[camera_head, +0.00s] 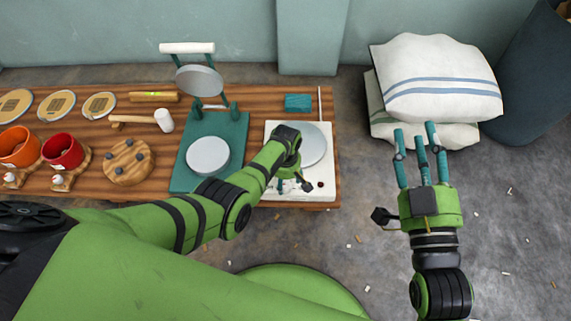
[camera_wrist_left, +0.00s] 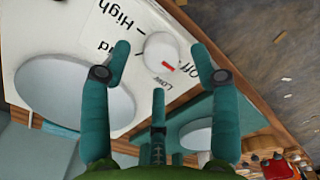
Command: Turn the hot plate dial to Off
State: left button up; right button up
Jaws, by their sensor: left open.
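The hot plate (camera_head: 328,172) is a white box with a round grey plate at the right end of the wooden bench. In the left wrist view its white top (camera_wrist_left: 60,30) carries the printed words High, Off and Low. The dial (camera_wrist_left: 162,52) is a round white knob with a red mark on its edge near Off and Low; exactly which it points at I cannot tell. My left gripper (camera_wrist_left: 160,62) is open, its fingers spread around the dial without visible contact. In the head view my left gripper (camera_head: 290,180) hides the dial. My right gripper (camera_head: 418,140) is open and empty, right of the bench.
A green press (camera_head: 180,178) with a white disc stands left of the hot plate. A teal block (camera_head: 298,102) lies behind it. A mallet (camera_head: 163,121), wooden round (camera_head: 128,162) and red pot (camera_head: 62,152) are further left. Striped sacks (camera_head: 435,80) lie at the back right.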

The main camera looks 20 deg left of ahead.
aim_at(286, 185)
pick_arm(q)
notch_tip(286, 185, up, 10)
jog(key=shift+f, duration=0.2)
jog(key=shift+s, duration=0.1)
dwell(0.6)
